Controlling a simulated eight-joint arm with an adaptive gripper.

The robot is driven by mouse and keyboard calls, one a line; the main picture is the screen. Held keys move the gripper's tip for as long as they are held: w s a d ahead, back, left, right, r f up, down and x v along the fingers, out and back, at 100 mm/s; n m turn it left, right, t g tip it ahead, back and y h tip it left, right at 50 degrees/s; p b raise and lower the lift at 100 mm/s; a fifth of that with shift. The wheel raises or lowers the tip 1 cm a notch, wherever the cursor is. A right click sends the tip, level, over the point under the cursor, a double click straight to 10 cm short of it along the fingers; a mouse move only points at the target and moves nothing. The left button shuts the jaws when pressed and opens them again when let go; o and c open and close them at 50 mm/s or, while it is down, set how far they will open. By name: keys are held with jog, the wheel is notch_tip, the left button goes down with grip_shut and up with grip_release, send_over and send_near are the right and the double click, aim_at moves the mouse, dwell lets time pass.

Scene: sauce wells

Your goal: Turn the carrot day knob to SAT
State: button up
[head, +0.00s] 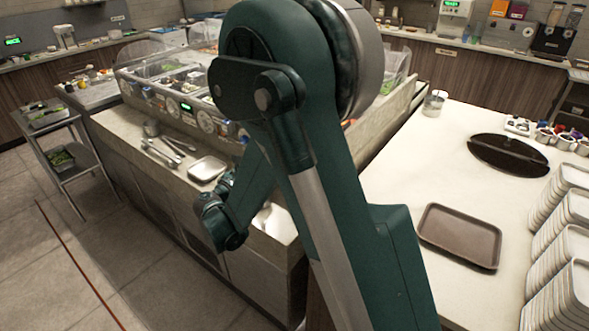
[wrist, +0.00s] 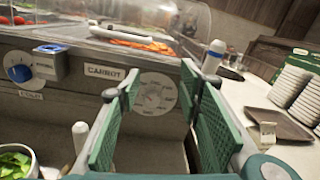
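The carrot day knob (wrist: 153,95) is a round pale dial with small markings on the grey front panel, right of and below the CARROT label (wrist: 103,71). Its lettering and its setting are too small to read. My gripper (wrist: 160,84) is open, with one green padded finger on each side of the dial in the wrist view. Nothing is held between the fingers. I cannot tell how far the fingertips are from the dial, and no contact shows. In the head view my arm covers part of the counter front, and the knob cannot be made out there.
A blue knob (wrist: 19,73) is on the panel at the left. A bowl of greens (wrist: 15,163) is at the lower left. Orange food lies behind the clear guard above the panel. A brown tray (head: 460,236) and stacked white plates (head: 560,245) are on the right counter.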

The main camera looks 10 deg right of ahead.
notch_tip(320, 180, down, 8)
jog(key=shift+f, duration=0.2)
jog(key=shift+d, duration=0.15)
jog(key=b+x, duration=0.1)
jog(key=x, duration=0.6)
jog(key=shift+w+d, duration=0.2)
jog(key=shift+w, duration=0.05)
dwell(0.3)
jog(key=c, duration=0.9)
